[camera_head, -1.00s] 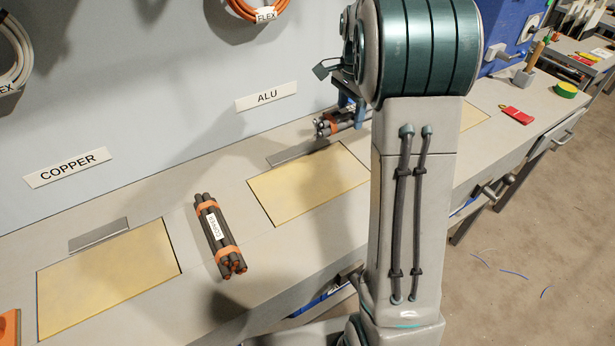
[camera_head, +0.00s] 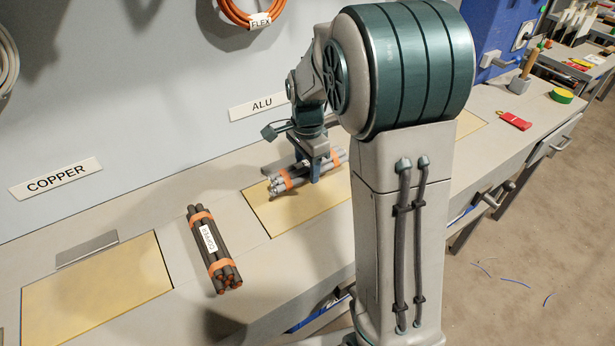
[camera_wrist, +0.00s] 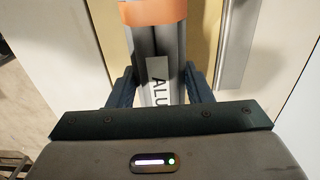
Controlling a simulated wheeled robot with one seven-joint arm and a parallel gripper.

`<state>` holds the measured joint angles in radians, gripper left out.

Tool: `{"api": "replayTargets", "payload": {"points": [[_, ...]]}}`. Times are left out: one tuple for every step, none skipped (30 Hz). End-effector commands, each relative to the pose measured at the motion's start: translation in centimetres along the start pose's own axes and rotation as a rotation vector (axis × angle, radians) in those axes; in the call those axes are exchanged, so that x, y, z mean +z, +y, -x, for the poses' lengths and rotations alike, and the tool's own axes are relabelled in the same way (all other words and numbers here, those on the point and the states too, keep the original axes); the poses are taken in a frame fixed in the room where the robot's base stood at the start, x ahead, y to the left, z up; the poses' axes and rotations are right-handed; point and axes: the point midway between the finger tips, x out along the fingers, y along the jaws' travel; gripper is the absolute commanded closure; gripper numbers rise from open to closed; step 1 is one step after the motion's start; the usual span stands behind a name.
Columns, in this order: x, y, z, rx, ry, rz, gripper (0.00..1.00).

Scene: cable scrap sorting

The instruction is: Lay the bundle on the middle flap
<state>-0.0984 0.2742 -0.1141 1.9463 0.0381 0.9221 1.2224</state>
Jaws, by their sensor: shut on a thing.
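My gripper (camera_head: 316,172) is shut on a bundle of grey rods (camera_head: 290,181) with orange bands. In the wrist view the bundle (camera_wrist: 142,42) lies lengthwise between my fingers and its label reads ALU. The middle flap (camera_head: 290,215) is the yellow panel in front of the ALU sign. The bundle is over the back part of this flap, roughly along its length. I cannot tell whether it touches the flap. In the wrist view part of the yellow flap (camera_wrist: 205,35) shows beside the bundle.
A second bundle labelled COPPER (camera_head: 214,250) lies on the bench between the middle flap and the left yellow flap (camera_head: 95,300). The wall with the ALU sign (camera_head: 264,106) and COPPER sign (camera_head: 56,178) stands behind. A red item (camera_head: 514,120) lies far right.

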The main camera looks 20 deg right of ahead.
Motion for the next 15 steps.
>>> {"api": "replayTargets", "payload": {"points": [[0.0,0.0,-0.4,0.0,0.0,0.0,0.96],[0.0,0.0,-0.7,0.001,0.0,0.0,0.96],[0.0,0.0,-1.2,0.001,-0.001,0.0,0.96],[0.0,0.0,-1.7,0.003,-0.001,0.0,0.96],[0.0,0.1,-2.1,0.002,-0.001,0.0,0.96],[0.0,0.0,-2.8,0.003,-0.001,0.0,0.96],[0.0,0.0,-3.2,0.003,-0.001,0.0,0.96],[0.0,0.0,-3.5,0.001,-0.001,0.0,0.96],[0.0,0.0,-3.7,0.0,-0.001,0.0,0.96],[0.0,0.0,-3.8,0.0,-0.001,0.0,0.96],[0.0,0.0,-3.8,-0.001,-0.001,0.0,0.96],[0.0,0.0,-3.8,-0.002,0.0,0.0,0.96],[0.0,0.0,-3.8,-0.002,0.0,0.0,0.96],[0.0,0.0,-3.8,-0.002,0.0,0.0,0.96],[0.0,0.0,-3.8,-0.002,0.0,0.0,0.96]]}}
